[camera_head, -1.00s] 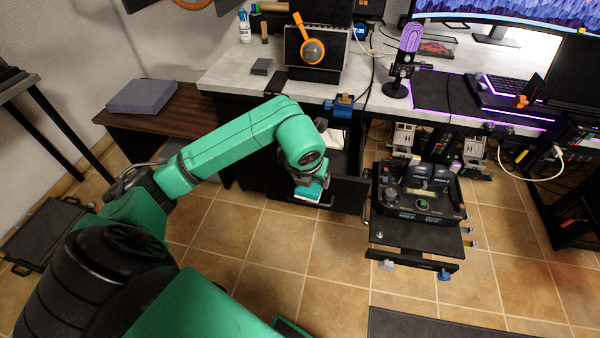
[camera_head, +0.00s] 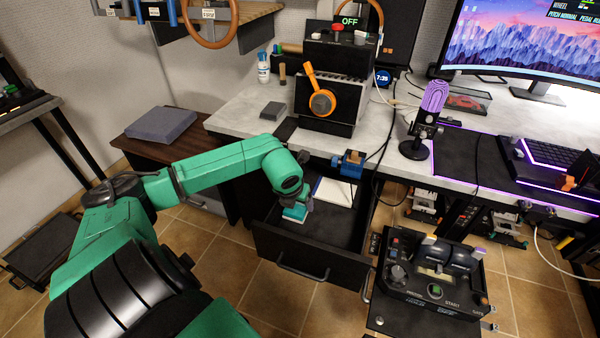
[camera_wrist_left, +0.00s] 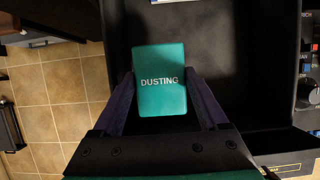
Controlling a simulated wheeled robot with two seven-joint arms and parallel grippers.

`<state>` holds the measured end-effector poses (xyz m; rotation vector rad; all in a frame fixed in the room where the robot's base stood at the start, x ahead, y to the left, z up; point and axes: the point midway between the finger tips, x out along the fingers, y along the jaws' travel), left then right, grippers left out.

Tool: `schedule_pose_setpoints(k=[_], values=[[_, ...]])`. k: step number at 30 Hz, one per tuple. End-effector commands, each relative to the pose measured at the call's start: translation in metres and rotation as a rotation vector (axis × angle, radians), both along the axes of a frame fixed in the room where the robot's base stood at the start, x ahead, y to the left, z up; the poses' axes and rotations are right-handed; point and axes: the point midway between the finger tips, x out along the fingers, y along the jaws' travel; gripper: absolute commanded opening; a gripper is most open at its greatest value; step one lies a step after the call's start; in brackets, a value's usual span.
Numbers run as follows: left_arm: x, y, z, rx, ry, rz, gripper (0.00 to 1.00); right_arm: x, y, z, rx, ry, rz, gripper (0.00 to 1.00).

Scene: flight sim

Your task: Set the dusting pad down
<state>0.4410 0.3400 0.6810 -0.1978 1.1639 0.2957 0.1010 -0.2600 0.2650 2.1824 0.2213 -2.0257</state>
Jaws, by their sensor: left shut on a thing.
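The dusting pad (camera_wrist_left: 161,97) is a teal block with the word DUSTING on its top. In the left wrist view my left gripper (camera_wrist_left: 163,100) is shut on it, with one dark finger on each side. In the head view the pad (camera_head: 295,214) shows under my left gripper (camera_head: 299,204), over the left part of the open drawer (camera_head: 278,248). I cannot tell whether the pad touches the drawer floor. My right gripper is not in view.
A white notepad (camera_head: 334,192) lies at the back of the drawer. A black control panel (camera_head: 433,280) stands right of the drawer. The drawer's right side has free room.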

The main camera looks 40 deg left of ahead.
Motion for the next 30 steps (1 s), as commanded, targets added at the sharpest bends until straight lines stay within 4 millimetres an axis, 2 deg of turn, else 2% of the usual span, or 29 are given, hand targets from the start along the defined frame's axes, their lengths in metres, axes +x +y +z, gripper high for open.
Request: schedule_pose_setpoints(k=[1, 4, 9, 13, 15, 20, 21, 23, 30], values=[[-0.001, -0.001, -0.019, -0.005, 0.003, 0.002, 0.21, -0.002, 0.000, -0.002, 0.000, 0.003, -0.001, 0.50], [0.000, -0.001, -0.047, -0.005, 0.002, 0.002, 0.21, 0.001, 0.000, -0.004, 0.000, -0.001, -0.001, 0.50], [0.000, 0.000, -0.073, -0.002, 0.001, 0.001, 0.21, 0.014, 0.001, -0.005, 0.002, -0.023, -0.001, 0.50], [0.000, -0.001, -0.099, -0.003, 0.002, 0.002, 0.21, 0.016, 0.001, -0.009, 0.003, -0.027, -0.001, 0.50], [0.000, -0.001, -0.109, -0.002, 0.000, 0.000, 0.21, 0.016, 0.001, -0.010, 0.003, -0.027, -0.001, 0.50], [0.000, 0.000, -0.110, 0.000, 0.000, -0.001, 0.21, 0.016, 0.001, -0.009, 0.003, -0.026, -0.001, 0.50], [0.000, 0.000, -0.110, 0.000, 0.001, -0.001, 0.80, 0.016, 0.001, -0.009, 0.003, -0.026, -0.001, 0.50], [0.000, 0.000, -0.110, 0.000, 0.001, -0.001, 1.00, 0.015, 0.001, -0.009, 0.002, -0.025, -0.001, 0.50], [0.000, 0.000, -0.109, 0.000, 0.000, -0.001, 1.00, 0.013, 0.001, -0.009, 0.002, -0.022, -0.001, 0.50]])
